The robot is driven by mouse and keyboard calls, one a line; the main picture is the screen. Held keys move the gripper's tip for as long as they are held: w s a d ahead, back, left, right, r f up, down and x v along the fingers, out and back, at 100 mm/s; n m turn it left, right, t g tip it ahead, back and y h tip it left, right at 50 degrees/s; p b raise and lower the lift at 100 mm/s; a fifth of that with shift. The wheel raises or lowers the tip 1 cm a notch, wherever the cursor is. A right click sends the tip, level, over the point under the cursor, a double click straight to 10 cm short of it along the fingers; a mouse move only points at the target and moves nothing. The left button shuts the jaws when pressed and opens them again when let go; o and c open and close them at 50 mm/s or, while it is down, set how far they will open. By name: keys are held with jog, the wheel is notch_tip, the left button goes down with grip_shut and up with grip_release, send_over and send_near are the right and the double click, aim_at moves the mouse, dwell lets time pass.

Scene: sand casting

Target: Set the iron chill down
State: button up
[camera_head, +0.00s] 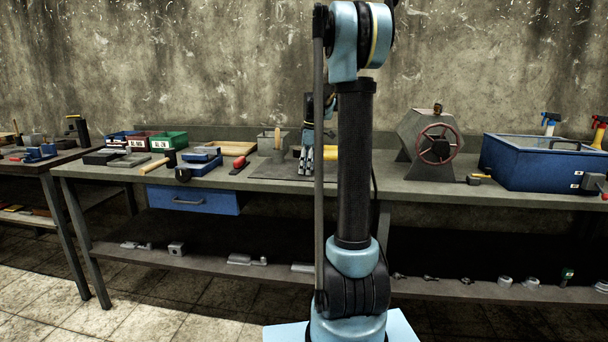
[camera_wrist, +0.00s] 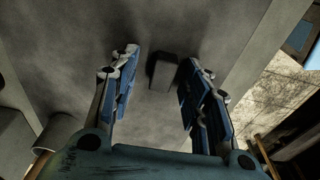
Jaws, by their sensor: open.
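A small dark grey block, which looks like the iron chill (camera_wrist: 162,73), rests on a grey surface in the wrist view. My gripper (camera_wrist: 161,58) is open, with one blue-padded finger on each side of the block. Gaps show between the block and both fingers. In the head view my gripper (camera_head: 306,161) points down over a flat grey plate (camera_head: 268,179) on the workbench. I cannot make out the block in that view; my arm hides part of the area.
A grey round piece (camera_wrist: 60,132) is close at the lower left in the wrist view. The bench's front edge is near.

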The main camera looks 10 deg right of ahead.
grip_shut()
notch_tip(320, 180, up, 10)
dwell(0.8)
dwell(0.4)
